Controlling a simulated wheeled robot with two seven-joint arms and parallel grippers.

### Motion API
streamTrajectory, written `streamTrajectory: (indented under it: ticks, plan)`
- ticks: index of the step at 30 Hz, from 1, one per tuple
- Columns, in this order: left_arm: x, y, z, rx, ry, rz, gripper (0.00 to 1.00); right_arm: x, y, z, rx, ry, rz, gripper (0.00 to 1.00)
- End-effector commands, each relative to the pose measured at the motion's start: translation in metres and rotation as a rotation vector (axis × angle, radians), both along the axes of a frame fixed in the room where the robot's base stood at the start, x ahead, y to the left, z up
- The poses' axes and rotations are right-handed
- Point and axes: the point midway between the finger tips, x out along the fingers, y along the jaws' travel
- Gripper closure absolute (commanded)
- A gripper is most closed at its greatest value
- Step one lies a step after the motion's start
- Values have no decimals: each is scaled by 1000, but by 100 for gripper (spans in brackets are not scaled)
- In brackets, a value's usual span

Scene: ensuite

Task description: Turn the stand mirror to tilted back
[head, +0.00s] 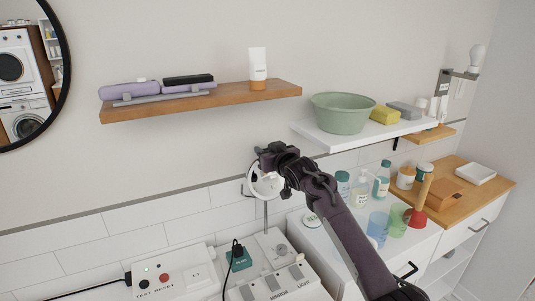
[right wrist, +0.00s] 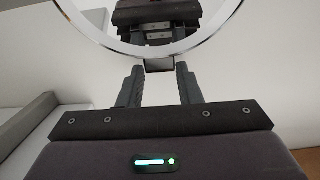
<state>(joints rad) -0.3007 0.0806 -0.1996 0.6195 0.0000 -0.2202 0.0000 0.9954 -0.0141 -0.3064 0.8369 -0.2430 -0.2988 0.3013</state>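The stand mirror (head: 264,187) is a small round mirror with a pale rim on a thin post, near the tiled wall in the middle of the head view. My right gripper (head: 264,160) is at its upper part and hides some of it. In the right wrist view the mirror's rim (right wrist: 190,42) curves across the top, and the glass reflects my gripper. A small dark tab (right wrist: 160,64) on the rim lies between the tips of my right gripper (right wrist: 160,72). The fingers stand apart; contact with the tab is unclear. My left gripper is not in view.
A white box with switches (head: 272,278) and a test/reset box (head: 172,279) stand in front. Bottles and cups (head: 378,226) stand on the white cabinet at right. A wooden shelf (head: 200,101) and a white shelf with a green basin (head: 343,113) are above.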

Motion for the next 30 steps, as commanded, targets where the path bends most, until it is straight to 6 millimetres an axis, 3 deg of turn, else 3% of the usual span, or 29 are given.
streamTrajectory:
  ticks: [1, 4, 17, 30]
  plan:
    - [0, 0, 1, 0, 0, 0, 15, 0, 0, 6, 3, -9, 0, 62]
    - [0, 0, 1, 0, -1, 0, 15, 0, 0, 4, 1, -5, 0, 49]
    - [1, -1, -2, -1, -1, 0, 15, -5, -2, 0, -2, 2, 1, 49]
    - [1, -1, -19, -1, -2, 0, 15, -52, -21, 5, -1, 0, 1, 49]
